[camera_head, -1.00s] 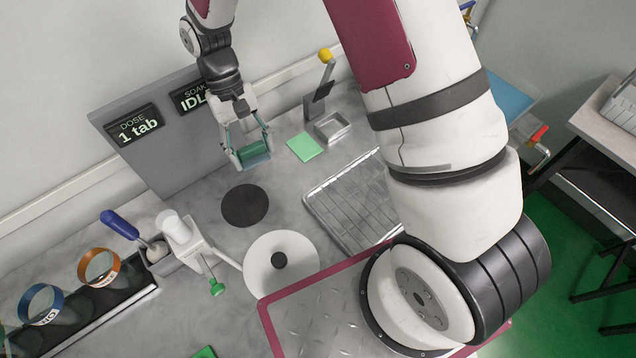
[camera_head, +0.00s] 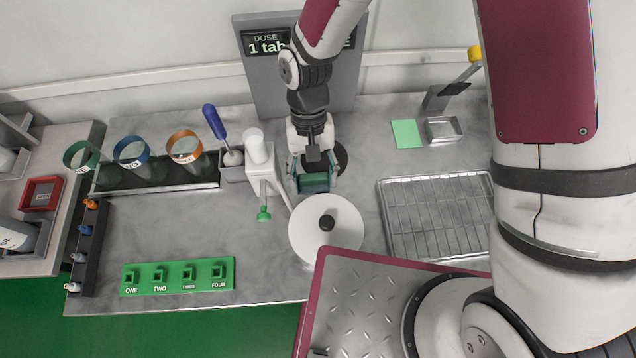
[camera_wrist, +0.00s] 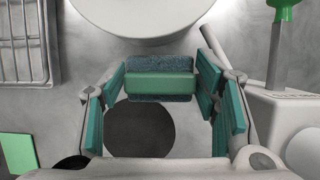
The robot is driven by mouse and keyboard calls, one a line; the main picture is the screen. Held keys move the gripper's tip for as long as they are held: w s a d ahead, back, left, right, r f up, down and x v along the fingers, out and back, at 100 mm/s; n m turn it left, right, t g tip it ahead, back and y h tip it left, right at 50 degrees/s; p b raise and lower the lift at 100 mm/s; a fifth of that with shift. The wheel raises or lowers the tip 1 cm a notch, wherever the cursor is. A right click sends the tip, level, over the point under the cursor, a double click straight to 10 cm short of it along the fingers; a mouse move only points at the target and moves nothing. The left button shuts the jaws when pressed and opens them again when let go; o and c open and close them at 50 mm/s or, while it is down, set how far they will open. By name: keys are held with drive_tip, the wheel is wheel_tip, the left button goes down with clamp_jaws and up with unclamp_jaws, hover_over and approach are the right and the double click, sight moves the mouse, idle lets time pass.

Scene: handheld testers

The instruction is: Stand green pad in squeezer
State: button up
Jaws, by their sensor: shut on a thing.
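My gripper (camera_head: 315,176) is shut on the green pad (camera_head: 315,183), a green block between its teal finger pads. In the wrist view the green pad (camera_wrist: 160,86) shows a bright green middle with darker blue-grey layers along both long sides. It is held above the worktop, close to the white disc. The squeezer appears to be the grey stand (camera_head: 437,99) with a yellow-knobbed lever (camera_head: 474,54) and a small open metal tray (camera_head: 444,129), at the back right. It is well right of my gripper, and its tray looks empty.
A light green flat square (camera_head: 406,134) lies left of the squeezer. A wire rack (camera_head: 430,215) lies in front of it. The white disc (camera_head: 326,225) with a black knob and a white dispenser (camera_head: 262,170) are near my gripper. A dark disc (camera_head: 343,157) lies behind it.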

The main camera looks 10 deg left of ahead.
sight(314, 188)
drive_tip(key=shift+f, duration=2.7)
drive_tip(key=shift+f, duration=0.1)
drive_tip(key=o, duration=1.1)
drive_tip(key=shift+o, duration=0.2)
drive_tip(key=b+v, duration=0.1)
drive_tip(key=v, duration=1.1)
drive_tip(key=shift+w+a, duration=0.1)
